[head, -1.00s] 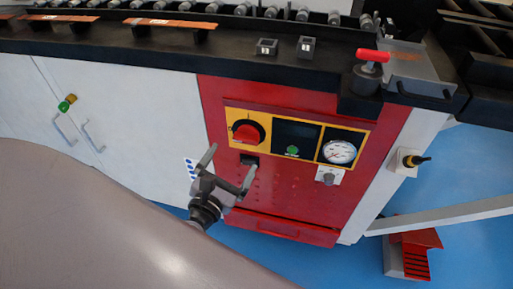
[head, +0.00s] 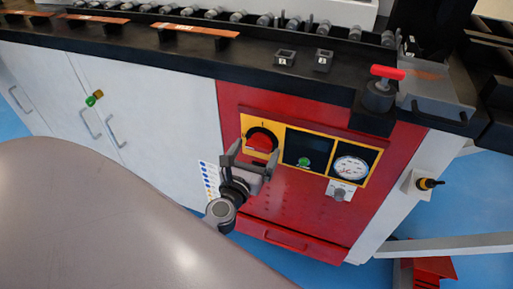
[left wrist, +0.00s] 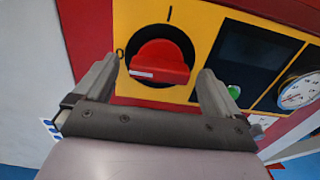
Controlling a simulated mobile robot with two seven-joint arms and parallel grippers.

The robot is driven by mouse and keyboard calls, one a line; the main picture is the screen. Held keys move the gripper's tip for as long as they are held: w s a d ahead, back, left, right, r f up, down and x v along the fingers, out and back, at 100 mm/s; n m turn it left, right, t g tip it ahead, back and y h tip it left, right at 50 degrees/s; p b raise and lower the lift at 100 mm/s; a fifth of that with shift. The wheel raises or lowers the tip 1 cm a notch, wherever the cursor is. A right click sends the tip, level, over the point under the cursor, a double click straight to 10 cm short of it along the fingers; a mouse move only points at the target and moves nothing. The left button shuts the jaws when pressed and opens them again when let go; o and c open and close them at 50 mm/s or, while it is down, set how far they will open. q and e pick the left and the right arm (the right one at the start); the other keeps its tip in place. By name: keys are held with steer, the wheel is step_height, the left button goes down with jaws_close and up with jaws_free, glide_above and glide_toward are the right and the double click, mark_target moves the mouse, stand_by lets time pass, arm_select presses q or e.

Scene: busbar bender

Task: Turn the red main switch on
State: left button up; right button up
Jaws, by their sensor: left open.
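The red main switch (head: 261,142) is a red knob on a black disc in a yellow plate on the red cabinet front. In the left wrist view the knob (left wrist: 162,58) lies roughly level. Its white mark is at the left end, towards the "0", and the "I" is above the disc. My left gripper (head: 251,157) is open in front of the switch. In the left wrist view its two fingers (left wrist: 158,72) stand apart on either side of the knob's lower part. Contact with the knob cannot be told. My right gripper is not in view.
A dark display with a green button (head: 303,161) and a round gauge (head: 351,168) sit right of the switch. A grey knob (head: 339,194) is below the gauge. The black worktop (head: 250,58) juts out above, with a red-handled lever (head: 386,72) at the right.

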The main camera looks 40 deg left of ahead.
arm_select(q)
steer(key=shift+w+a, duration=0.1)
steer(key=shift+w, duration=0.4)
steer(key=c, duration=1.1)
steer(key=shift+o, duration=0.2)
